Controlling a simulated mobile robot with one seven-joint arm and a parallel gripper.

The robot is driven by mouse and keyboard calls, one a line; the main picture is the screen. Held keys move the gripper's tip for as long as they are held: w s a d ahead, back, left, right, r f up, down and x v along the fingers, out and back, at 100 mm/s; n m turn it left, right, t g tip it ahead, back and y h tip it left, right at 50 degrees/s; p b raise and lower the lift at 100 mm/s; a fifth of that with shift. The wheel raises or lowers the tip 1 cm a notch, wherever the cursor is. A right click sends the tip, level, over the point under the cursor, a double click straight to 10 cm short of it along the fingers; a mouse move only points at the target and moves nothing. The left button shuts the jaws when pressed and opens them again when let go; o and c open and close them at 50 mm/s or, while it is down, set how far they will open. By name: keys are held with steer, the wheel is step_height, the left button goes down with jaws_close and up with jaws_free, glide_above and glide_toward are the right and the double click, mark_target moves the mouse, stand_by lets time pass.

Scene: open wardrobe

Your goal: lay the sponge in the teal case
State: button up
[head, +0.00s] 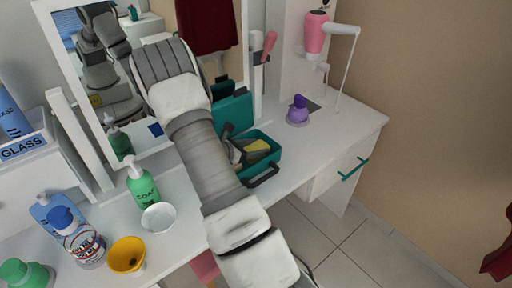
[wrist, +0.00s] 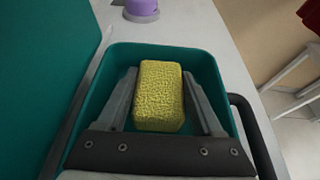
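The yellow sponge (wrist: 159,97) is between the two fingers of my gripper (wrist: 160,72) in the wrist view. The fingertips appear to touch its left and right sides, so my gripper looks shut on it. The sponge is within the walls of the open teal case (wrist: 208,62). Whether it rests on the case floor is hidden. In the head view the sponge (head: 257,146) shows inside the case (head: 274,157), with my gripper (head: 240,152) at its left. The case lid (head: 233,113) stands up at the back, and a dark handle (head: 262,177) is at the front.
A green soap bottle (head: 142,184), a white bowl (head: 159,217) and a yellow cup (head: 127,256) stand to the left. A mirror (head: 215,40) rises behind. The desk top (head: 345,124) at the right is clear.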

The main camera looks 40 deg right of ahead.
steer(key=o, duration=0.4)
steer(key=shift+r, duration=0.2)
steer(key=p+v, duration=0.1)
steer(key=v, duration=0.6)
steer(key=shift+a+r, duration=0.1)
steer(key=shift+a, duration=0.2)
steer(key=s+a+r+m+t+y, duration=0.2)
steer(key=s+a+r+m+y, duration=0.2)
steer(key=a+r, duration=0.3)
steer(key=s+a+r+m+t+y, duration=0.2)
steer(key=s+a+r+m+y, duration=0.3)
steer(key=a, duration=0.6)
steer(key=s+a+r+m+t+y, duration=0.2)
steer(key=s+a+r+m+y, duration=0.2)
steer(key=s+a+r+m, duration=0.4)
steer(key=shift+s+a+r+t, duration=0.15)
steer(key=shift+a+r, duration=0.15)
steer(key=shift+r, duration=0.25)
steer(key=shift+w+a+r+t, duration=0.1)
steer(key=shift+a+r, duration=0.2)
steer(key=shift+r, duration=0.25)
steer(key=shift+s+a+r+t, duration=0.15)
steer(key=shift+a+r, duration=0.2)
steer(key=shift+r, duration=0.2)
